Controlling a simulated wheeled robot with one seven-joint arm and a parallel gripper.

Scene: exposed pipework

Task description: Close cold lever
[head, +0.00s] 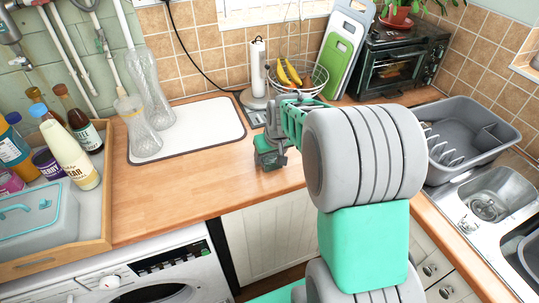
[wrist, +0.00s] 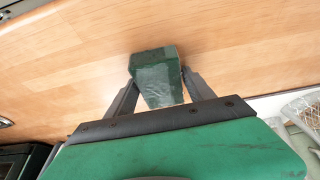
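My gripper (head: 270,158) hangs low over the wooden counter in the head view, right of the white mat and well away from the wall pipes. In the wrist view my gripper (wrist: 158,85) has two dark fingers slanting in to a worn dark green block between their ends. I cannot tell whether this block is part of the fingers or a separate thing. White and grey pipes (head: 70,60) run down the left wall, with a red handle (head: 38,3) cut off by the top edge. I cannot make out a cold lever.
Two glass vases (head: 148,90) stand on the mat (head: 215,128) near the pipes. A wooden tray (head: 107,215) of bottles is at left. A fruit basket (head: 298,80), toaster oven (head: 400,62), dish rack (head: 468,135) and sink (head: 500,190) are at right. The front-middle counter is clear.

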